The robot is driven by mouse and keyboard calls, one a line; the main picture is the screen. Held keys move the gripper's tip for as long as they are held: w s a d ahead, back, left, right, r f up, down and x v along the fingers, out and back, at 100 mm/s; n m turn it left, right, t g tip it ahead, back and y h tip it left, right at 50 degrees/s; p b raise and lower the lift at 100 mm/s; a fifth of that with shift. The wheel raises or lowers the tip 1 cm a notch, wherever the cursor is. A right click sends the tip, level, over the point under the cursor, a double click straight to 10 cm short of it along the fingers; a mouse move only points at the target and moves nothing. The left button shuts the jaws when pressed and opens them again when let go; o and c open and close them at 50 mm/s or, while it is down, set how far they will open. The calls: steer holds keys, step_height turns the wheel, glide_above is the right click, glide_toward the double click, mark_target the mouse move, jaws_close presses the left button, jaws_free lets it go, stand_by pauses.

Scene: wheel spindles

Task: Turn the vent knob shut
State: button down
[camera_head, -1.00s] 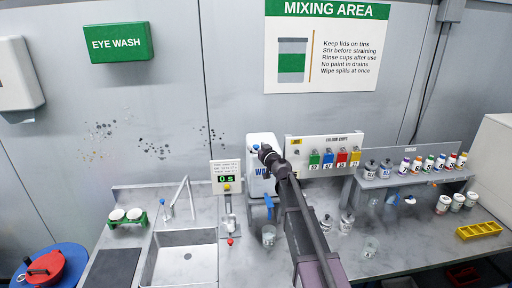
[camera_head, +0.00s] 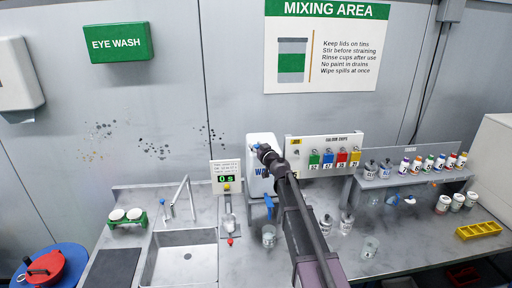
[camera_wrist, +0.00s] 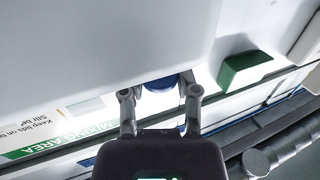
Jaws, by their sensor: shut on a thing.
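The vent knob is a small blue cap (camera_head: 256,146) on top of a white water container (camera_head: 259,180) that stands against the back wall. In the wrist view the blue knob (camera_wrist: 160,84) sits between my two fingers, with the white body of the container (camera_wrist: 100,40) filling the upper part. My gripper (camera_head: 262,150) is at the container's top and is shut on the knob; it also shows in the wrist view (camera_wrist: 160,92). The finger contact and the knob's turn angle are partly hidden.
A blue tap (camera_head: 268,201) is on the container's front, above a clear cup (camera_head: 269,236). A sink (camera_head: 182,262) and a display reading 0 s (camera_head: 226,179) are to the left. A panel with coloured tags (camera_head: 334,156) is close on the right.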

steer(key=shift+m+t+h, duration=0.3)
steer(key=shift+m+h, duration=0.2)
steer(key=shift+h, duration=0.2)
steer(key=m+h, duration=0.2)
steer(key=h, duration=0.1)
steer(key=m+t+h, duration=0.1)
steer(key=h, duration=0.1)
steer(key=shift+w+a+m+h, duration=0.1)
steer(key=shift+m+h, duration=0.3)
steer(key=shift+m+g+h, duration=0.4)
steer(key=shift+m+h, duration=1.4)
steer(key=shift+h, duration=1.3)
steer(key=shift+c, duration=1.8)
jaws_free()
steer(key=v, duration=1.2)
